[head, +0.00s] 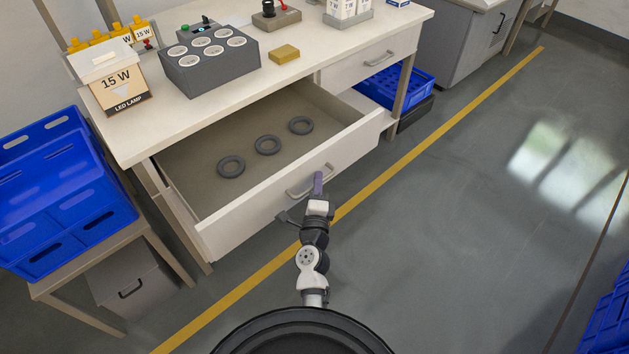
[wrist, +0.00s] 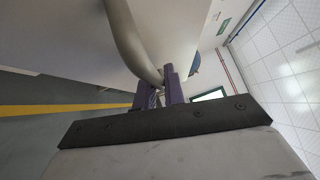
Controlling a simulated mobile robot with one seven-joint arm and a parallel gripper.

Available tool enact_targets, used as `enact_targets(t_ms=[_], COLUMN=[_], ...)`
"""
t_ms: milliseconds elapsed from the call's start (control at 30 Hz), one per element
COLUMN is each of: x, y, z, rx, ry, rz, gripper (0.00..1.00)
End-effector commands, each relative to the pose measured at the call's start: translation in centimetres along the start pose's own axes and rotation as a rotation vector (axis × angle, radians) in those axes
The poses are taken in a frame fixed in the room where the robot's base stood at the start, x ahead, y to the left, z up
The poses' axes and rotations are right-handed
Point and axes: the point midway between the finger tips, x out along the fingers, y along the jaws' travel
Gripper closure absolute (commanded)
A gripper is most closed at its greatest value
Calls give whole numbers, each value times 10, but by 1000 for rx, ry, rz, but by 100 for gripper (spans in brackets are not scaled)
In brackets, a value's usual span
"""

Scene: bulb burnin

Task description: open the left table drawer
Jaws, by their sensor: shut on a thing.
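The left table drawer (head: 247,213) is pulled well out from the table in the head view. Its inside shows, with three dark rings (head: 267,145) lying on the drawer floor. Its curved grey handle (head: 300,190) is on the front panel. My gripper (head: 318,183) is at the right part of this handle. In the wrist view, the purple fingers (wrist: 160,92) are shut on the handle bar (wrist: 130,40), close to the pale drawer front. The exact contact is partly hidden by the fingers.
The white table (head: 150,130) bears a grey socket block (head: 210,65), a 15 W lamp box (head: 115,85) and a yellow block (head: 284,54). The right drawer (head: 365,68) is closed. Blue crates (head: 60,200) stand at left.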

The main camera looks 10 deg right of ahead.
Motion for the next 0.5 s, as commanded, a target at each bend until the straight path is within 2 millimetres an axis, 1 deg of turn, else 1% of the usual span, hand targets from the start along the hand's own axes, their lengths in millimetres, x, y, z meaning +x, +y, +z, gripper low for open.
enact_targets(t_ms=[267,300,433,500], x=[0,0,0,0], y=[-1,-1,-1,0], z=[-2,-2,-1,-1], rx=[-1,-1,-1,-1], ry=[3,3,2,2], rz=[-2,-2,-1,-1], gripper=[100,84,68,68])
